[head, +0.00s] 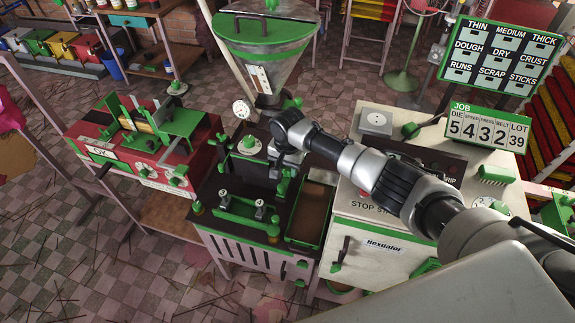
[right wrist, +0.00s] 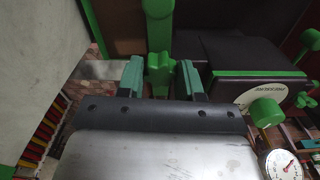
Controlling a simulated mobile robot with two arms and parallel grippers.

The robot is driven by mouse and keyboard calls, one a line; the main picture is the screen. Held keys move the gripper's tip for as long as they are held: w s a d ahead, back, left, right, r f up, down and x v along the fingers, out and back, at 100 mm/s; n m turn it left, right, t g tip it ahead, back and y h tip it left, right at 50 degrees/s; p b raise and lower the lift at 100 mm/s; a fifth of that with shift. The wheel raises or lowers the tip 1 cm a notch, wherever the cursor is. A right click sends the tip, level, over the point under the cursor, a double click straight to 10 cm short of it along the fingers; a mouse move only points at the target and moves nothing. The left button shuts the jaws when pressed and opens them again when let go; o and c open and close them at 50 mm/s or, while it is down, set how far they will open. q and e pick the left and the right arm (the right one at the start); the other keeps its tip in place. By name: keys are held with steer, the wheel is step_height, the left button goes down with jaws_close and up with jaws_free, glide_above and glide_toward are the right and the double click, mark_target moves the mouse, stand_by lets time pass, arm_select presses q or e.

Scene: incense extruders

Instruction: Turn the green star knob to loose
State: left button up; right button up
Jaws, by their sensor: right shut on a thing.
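The green star knob (right wrist: 160,72) shows in the right wrist view as a lobed green knob between the two teal fingers of my right gripper (right wrist: 160,80). My right gripper is shut on it. In the head view my right gripper (head: 287,160) reaches in from the right to the dark extruder (head: 235,185), below the big hopper. The knob is hidden there behind my wrist and the gripper, and I cannot read any loose or tight mark. My left gripper is not in view.
A green-lidded hopper (head: 265,50) stands just behind my right gripper. The white cabinet (head: 365,240) with a job board (head: 487,128) is to the right, under my arm. A red machine (head: 145,150) stands to the left.

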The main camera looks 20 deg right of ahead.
mark_target(288, 168)
steer(key=n+p, duration=0.1)
steer(key=n, duration=0.3)
steer(key=shift+r, duration=0.1)
steer(key=n+p, duration=0.1)
steer(key=n, duration=0.3)
steer(key=shift+n, duration=0.4)
steer(key=n, duration=0.5)
steer(key=shift+d+n, duration=0.1)
steer(key=shift+n, duration=0.2)
steer(key=shift+w+n, duration=0.1)
steer(key=shift+n, duration=2.1)
steer(key=o, duration=0.9)
step_height(288, 168, up, 11)
steer(key=shift+f+b, duration=0.1)
steer(key=shift+b, duration=0.65)
